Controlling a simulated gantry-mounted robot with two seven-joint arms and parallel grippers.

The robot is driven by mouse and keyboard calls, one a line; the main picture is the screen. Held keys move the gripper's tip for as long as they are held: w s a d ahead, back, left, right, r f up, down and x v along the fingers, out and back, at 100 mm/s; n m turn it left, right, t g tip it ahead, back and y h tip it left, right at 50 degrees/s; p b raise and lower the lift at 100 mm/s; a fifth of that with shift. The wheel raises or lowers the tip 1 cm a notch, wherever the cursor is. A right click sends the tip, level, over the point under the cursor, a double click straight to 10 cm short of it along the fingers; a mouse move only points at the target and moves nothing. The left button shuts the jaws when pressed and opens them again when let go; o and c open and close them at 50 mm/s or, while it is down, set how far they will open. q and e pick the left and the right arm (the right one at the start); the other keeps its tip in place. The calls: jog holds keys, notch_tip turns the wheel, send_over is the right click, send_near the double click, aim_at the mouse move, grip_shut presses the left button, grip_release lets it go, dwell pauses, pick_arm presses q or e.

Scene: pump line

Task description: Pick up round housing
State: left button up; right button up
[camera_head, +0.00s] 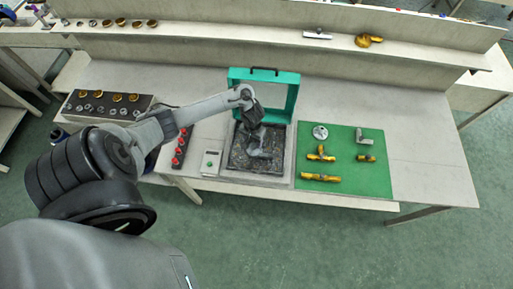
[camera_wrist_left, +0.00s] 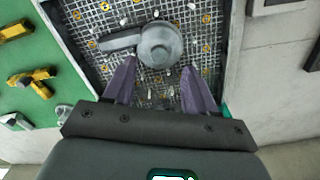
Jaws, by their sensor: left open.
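A grey round housing (camera_wrist_left: 160,45) with a short side arm lies on the patterned floor of a tray in the left wrist view. The dark tray (camera_head: 234,160) stands on the table in the head view, below a teal frame (camera_head: 292,98). My left gripper (camera_wrist_left: 160,70) is open, its two purple-grey fingers pointing at the housing with its near edge close to the gap between them. In the head view my left gripper (camera_head: 252,134) is over the tray and partly hides what lies there. I cannot tell whether the fingers touch the housing. My right gripper is not in view.
A green mat (camera_head: 345,180) right of the tray holds yellow fittings (camera_head: 320,178), a grey disc (camera_head: 320,132) and a grey bracket (camera_head: 365,140). Left of the tray are a small white device (camera_head: 210,163) and a strip with red parts (camera_head: 178,160). A shelf (camera_head: 250,38) runs behind.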

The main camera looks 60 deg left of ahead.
aim_at(254, 146)
pick_arm(q)
jog(key=shift+w+a+f+b, duration=0.1)
jog(key=shift+f+b, duration=0.2)
jog(key=shift+f, duration=1.05)
jog(key=shift+w+f+b, duration=0.1)
jog(key=shift+f+b, duration=0.2)
jog(key=shift+f, duration=1)
grip_shut()
